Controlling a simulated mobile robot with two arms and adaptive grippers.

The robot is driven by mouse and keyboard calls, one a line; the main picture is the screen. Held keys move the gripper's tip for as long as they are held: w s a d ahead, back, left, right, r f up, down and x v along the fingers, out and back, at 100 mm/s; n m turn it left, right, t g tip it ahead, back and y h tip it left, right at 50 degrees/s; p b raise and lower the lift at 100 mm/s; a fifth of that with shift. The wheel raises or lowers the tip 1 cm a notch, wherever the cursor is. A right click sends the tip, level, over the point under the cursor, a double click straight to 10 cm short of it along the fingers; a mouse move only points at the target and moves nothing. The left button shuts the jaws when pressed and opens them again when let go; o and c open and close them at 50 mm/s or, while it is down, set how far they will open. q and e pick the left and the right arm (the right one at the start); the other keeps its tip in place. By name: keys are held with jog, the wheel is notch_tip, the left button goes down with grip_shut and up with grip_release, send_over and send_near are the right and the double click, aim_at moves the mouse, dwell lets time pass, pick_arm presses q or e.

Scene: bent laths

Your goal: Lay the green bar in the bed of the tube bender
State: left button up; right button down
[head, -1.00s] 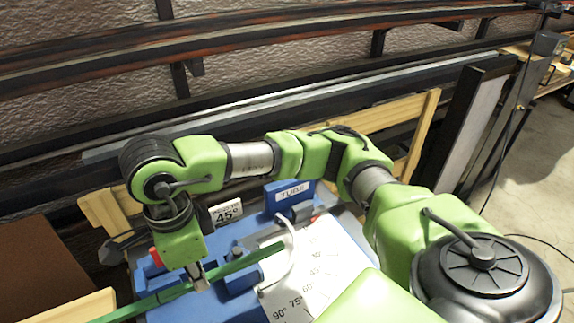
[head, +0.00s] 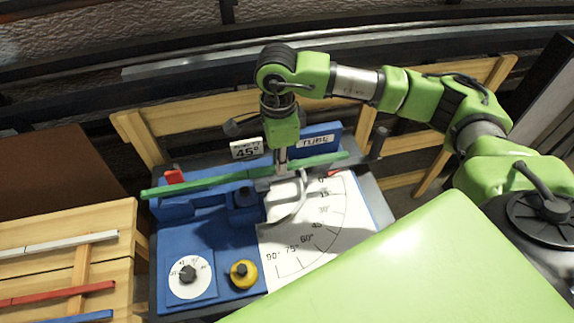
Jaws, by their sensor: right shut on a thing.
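The green bar (head: 215,181) lies across the back of the blue tube bender (head: 215,240), from beyond its left edge to just below the TUBE sign. My right gripper (head: 281,165) comes down from above and is shut on the bar right of its middle. The bar runs just behind the dark-topped blue block (head: 243,201) and the curved grey handle (head: 298,200). I cannot tell whether it touches the bed or hangs slightly above it. My left gripper is out of view.
A white angle scale (head: 325,225), a white dial (head: 189,277) and a yellow knob (head: 243,274) are on the bender. A 45° card (head: 247,149) stands behind. A wooden rack (head: 70,215) at left holds white, red and blue bars. My green body covers the lower right.

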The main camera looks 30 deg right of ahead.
jog(key=d+f, duration=0.1)
jog(key=f, duration=0.1)
jog(key=w+d+f+p, duration=0.1)
jog(key=f, duration=0.1)
jog(key=f+p, duration=0.1)
jog(key=f, duration=0.1)
jog(key=shift+w+d+f, duration=0.2)
jog(key=shift+w+d, duration=0.1)
jog(key=shift+d, duration=0.1)
jog(key=shift+f, duration=0.2)
jog(key=shift+f, duration=0.1)
jog(key=shift+f+b, duration=0.25)
jog(key=shift+b, duration=0.2)
jog(key=c, duration=2.1)
grip_release()
jog(key=shift+r, duration=0.15)
